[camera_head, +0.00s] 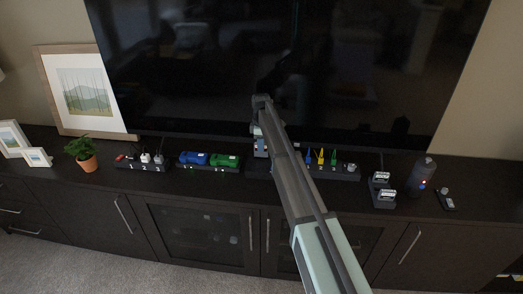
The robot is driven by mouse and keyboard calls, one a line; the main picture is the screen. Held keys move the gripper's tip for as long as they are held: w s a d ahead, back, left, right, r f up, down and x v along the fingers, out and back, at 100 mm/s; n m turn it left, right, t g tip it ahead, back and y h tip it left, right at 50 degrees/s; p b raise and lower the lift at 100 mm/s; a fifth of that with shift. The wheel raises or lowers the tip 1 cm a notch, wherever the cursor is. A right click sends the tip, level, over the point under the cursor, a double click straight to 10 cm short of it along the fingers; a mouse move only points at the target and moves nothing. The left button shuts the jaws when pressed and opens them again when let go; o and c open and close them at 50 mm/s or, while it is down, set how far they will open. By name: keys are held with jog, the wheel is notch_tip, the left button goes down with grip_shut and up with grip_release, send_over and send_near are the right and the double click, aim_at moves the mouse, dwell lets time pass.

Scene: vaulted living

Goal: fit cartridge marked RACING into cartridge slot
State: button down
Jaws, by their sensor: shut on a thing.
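My arm reaches from the bottom right up to the middle of the picture and bends down at its wrist. My gripper (257,132) is small and partly hidden behind my arm, just in front of the screen. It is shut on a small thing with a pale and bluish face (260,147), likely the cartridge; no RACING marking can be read. The held thing is at or just above a long black unit (335,174) on the cabinet. I cannot tell whether it touches the unit. The cartridge slot is not visible from here, and my arm covers part of the unit.
On the dark cabinet are a potted plant (83,154), a power strip (140,165), a blue car (194,158), a green car (225,161), coloured cones (320,157), two labelled black blocks (383,195) and a dark cylinder (421,176). A large screen (200,65) stands close behind.

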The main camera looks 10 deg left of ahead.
jog(key=shift+w+f, duration=0.2)
jog(key=shift+f, duration=0.7)
jog(key=shift+w+f, duration=0.15)
jog(key=shift+f, duration=0.7)
jog(key=shift+f, duration=0.15)
jog(key=c, duration=1)
grip_release()
jog(key=shift+c, duration=0.2)
notch_tip(320, 180, up, 12)
jog(key=shift+r, duration=0.2)
